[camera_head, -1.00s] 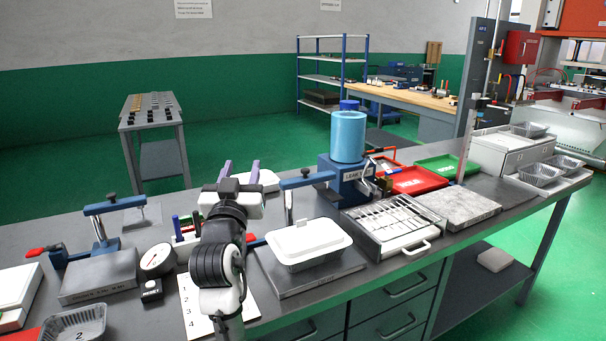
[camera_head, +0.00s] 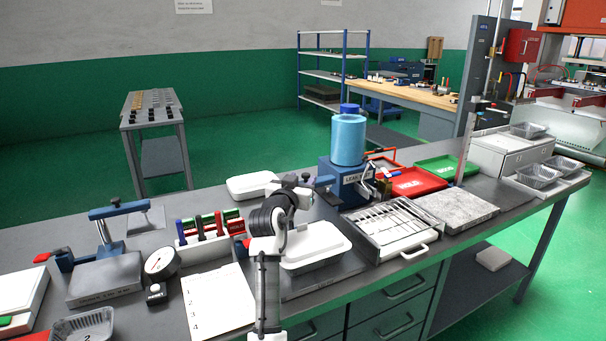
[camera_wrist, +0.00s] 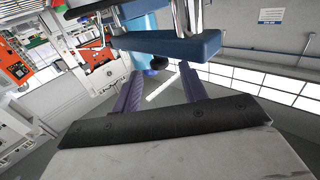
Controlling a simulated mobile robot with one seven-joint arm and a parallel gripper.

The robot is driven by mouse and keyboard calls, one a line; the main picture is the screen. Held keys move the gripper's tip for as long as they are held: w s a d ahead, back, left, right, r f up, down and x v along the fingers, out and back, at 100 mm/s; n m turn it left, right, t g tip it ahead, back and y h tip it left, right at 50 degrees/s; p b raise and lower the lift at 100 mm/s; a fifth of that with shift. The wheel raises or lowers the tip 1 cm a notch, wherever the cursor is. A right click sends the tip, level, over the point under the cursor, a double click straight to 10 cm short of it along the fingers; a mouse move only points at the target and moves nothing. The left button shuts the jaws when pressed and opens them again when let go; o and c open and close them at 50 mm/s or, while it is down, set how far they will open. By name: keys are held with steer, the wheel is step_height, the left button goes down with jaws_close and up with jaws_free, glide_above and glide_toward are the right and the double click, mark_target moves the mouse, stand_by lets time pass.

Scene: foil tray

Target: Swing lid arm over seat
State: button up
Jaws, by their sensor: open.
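The blue lid arm (camera_wrist: 165,42) fills the upper part of the wrist view, with a dark knob (camera_wrist: 158,62) below it. My gripper (camera_wrist: 160,90) is open, its two purple fingers apart. The knob shows just beyond and between the fingertips; I cannot tell whether they touch. In the head view, my wrist covers most of this lid arm and its post. A blue end (camera_head: 324,183) shows to the right of the wrist. A white lidded tray (camera_head: 318,243) rests on the grey seat block (camera_head: 306,284), partly behind my arm.
A second station with a blue lid arm (camera_head: 117,209) stands at left, beside a dial gauge (camera_head: 160,262) and pen rack (camera_head: 205,240). The leak tester with blue canister (camera_head: 348,138) is close on the right. A white lid (camera_head: 252,185) lies behind.

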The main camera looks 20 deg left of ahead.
steer(key=shift+w, duration=0.95)
jaws_close()
